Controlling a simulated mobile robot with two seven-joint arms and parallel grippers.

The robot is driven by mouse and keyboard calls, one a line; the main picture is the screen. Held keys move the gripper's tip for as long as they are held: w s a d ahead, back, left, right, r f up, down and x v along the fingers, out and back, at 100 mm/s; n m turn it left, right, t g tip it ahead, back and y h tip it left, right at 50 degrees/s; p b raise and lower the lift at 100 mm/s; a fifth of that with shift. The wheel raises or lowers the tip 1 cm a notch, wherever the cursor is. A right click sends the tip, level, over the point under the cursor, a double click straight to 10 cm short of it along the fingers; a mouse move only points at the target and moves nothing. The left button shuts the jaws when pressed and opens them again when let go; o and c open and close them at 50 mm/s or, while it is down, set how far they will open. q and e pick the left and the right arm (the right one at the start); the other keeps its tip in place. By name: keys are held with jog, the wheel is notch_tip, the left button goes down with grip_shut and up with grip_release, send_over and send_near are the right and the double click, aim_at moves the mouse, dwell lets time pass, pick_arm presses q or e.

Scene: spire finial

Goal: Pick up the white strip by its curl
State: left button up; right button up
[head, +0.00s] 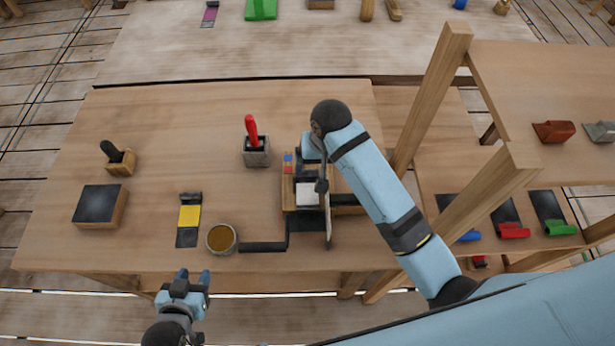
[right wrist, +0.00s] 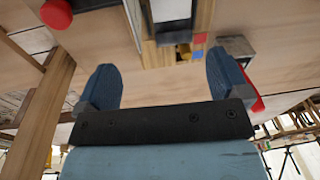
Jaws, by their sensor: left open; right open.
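The white strip (head: 307,194) lies over a wooden stand (head: 288,190) on the table, its white face between dark ends. Its curl is not clear, partly behind my right arm. The strip's white part also shows at the top of the right wrist view (right wrist: 172,10). My right gripper (right wrist: 163,72) is open, with nothing between its fingers; the strip shows past the fingertips. In the head view my right forearm and hand hide much of this gripper. My left gripper (head: 190,276) is open and empty in front of the table's near edge, away from the strip.
A dark strip with a yellow face (head: 189,215) and a round pot (head: 221,239) are to the left. A red-handled tool (head: 252,130) stands in a holder behind. A wooden post (head: 430,95) and shelf rise at right. The table's left back is clear.

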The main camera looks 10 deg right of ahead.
jog(key=w+a+r+g, duration=0.1)
jog(key=w+a+r, duration=0.1)
jog(key=w+r, duration=0.2)
send_over(307, 173)
jog(key=shift+m+h, duration=0.4)
jog(key=f, duration=0.5)
jog(key=f+p, duration=0.1)
jog(key=f, duration=0.2)
jog(key=shift+s+d, duration=0.25)
jog(key=shift+f, duration=0.5)
jog(key=f, duration=0.3)
jog(key=f+p, duration=0.1)
jog(key=shift+w+a+f, duration=0.1)
jog(key=shift+a+f, duration=0.1)
jog(key=shift+a, duration=0.05)
jog(key=shift+f, duration=0.25)
jog(key=c, duration=1.1)
pick_arm(q)
jog(key=shift+a+r, duration=0.15)
jog(key=shift+r, duration=0.6)
pick_arm(e)
jog(key=shift+c, duration=0.7)
jog(key=shift+w+r, duration=0.1)
